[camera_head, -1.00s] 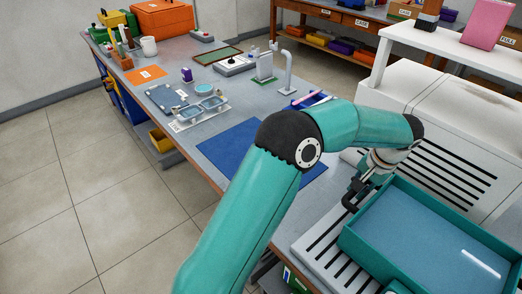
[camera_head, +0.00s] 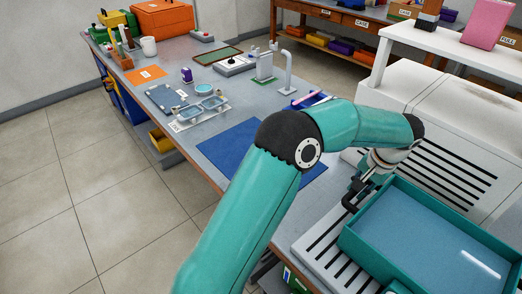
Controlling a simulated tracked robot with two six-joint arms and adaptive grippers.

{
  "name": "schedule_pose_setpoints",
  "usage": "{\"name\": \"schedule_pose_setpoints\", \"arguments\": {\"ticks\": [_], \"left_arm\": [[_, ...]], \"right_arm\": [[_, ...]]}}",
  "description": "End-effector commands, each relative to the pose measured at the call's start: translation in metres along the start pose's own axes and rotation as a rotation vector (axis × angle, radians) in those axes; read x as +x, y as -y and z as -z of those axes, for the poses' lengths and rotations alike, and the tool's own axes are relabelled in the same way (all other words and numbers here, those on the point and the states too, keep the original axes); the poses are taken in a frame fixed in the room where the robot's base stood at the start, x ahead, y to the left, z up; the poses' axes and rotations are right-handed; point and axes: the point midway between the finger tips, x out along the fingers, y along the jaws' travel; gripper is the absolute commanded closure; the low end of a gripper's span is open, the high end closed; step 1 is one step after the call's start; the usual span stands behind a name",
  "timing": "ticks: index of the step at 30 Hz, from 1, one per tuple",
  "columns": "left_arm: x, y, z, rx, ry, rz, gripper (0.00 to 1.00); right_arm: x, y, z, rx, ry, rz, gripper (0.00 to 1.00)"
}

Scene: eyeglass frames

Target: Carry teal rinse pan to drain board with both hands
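The teal rinse pan (camera_head: 352,246) is at the lower right, cut off by the picture's edge. It looks level, with a bluish bottom and a bright streak of light in it. It lies over the slotted, pale drain board (camera_head: 311,249); I cannot tell whether it rests on the board or hangs just above it. My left gripper (camera_head: 352,197) is at the pan's far left corner, its dark fingers close against the rim. I cannot tell whether they are closed on the wall. My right gripper is out of view.
A white raised shelf (camera_head: 440,45) stands behind the board. Left of my arm, a blue mat (camera_head: 232,148) lies on the grey bench, with a tray of eyeglass lenses (camera_head: 200,112) beyond it. A tap (camera_head: 288,72) stands behind the mat. Open floor lies left.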

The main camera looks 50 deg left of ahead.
Motion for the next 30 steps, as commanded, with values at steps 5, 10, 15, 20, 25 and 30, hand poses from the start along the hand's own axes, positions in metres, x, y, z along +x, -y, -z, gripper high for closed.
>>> {"name": "schedule_pose_setpoints", "arguments": {"ticks": [5,10,15,20,25,30], "left_arm": [[0.0,0.0,0.0,0.0,0.001,0.0,0.52],[0.005,-0.002,-0.002,0.003,0.01,-0.001,0.52],[0.004,-0.002,-0.001,0.003,0.008,-0.001,0.52],[0.003,-0.001,-0.001,0.002,0.006,-0.001,0.52],[0.001,-0.001,-0.001,0.002,0.005,-0.001,0.52],[-0.005,-0.001,-0.001,0.002,0.004,-0.001,0.52]], "right_arm": [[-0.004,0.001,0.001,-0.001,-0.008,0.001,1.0],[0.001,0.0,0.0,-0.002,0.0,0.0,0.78],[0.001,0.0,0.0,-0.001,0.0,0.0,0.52],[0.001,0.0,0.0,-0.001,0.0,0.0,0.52],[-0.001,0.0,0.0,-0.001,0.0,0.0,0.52],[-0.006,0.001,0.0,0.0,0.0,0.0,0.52]]}}
